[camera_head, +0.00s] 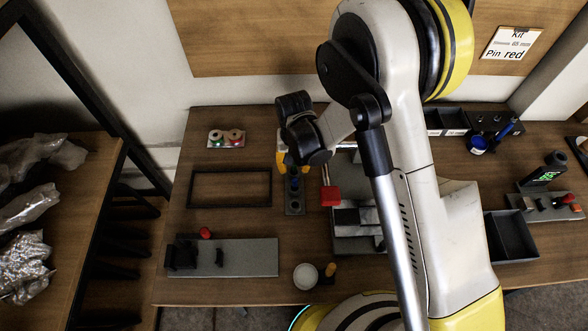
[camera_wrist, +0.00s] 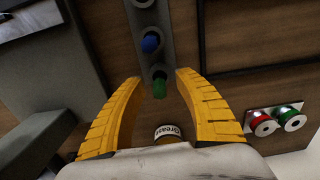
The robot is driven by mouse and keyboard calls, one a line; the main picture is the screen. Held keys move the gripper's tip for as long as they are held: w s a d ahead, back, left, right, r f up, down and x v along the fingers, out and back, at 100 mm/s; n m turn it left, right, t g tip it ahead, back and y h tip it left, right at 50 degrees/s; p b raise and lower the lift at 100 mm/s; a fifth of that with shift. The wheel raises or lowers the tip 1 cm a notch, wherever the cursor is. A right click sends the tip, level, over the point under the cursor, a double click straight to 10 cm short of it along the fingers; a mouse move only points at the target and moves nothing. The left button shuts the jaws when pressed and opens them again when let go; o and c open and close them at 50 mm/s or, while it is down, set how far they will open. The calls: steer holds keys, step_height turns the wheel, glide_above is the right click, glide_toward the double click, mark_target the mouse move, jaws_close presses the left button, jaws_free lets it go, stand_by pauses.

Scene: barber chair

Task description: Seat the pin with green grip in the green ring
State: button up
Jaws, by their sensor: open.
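The pin with green grip (camera_wrist: 159,88) stands in the end hole of a dark grey rack (camera_wrist: 157,52), seen in the wrist view. My gripper (camera_wrist: 157,80) is open, its yellow fingers on either side of the green grip with a gap visible on both sides. In the head view my gripper (camera_head: 285,163) covers the far end of the rack (camera_head: 294,207), and the green grip is hidden there. The green ring (camera_head: 217,138) sits on a small pale plate at the back left of the table. It also shows at right in the wrist view (camera_wrist: 291,118).
A blue-topped pin (camera_wrist: 150,43) stands in the neighbouring hole. The red ring (camera_head: 236,136) shares the green ring's plate. A labelled jar (camera_wrist: 167,132) lies close between the finger bases. An empty black frame (camera_head: 231,205) lies left of the rack. A red block (camera_head: 330,196) stands right.

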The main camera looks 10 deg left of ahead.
steer(key=shift+c, duration=0.4)
jaws_close()
steer(key=shift+r, duration=0.1)
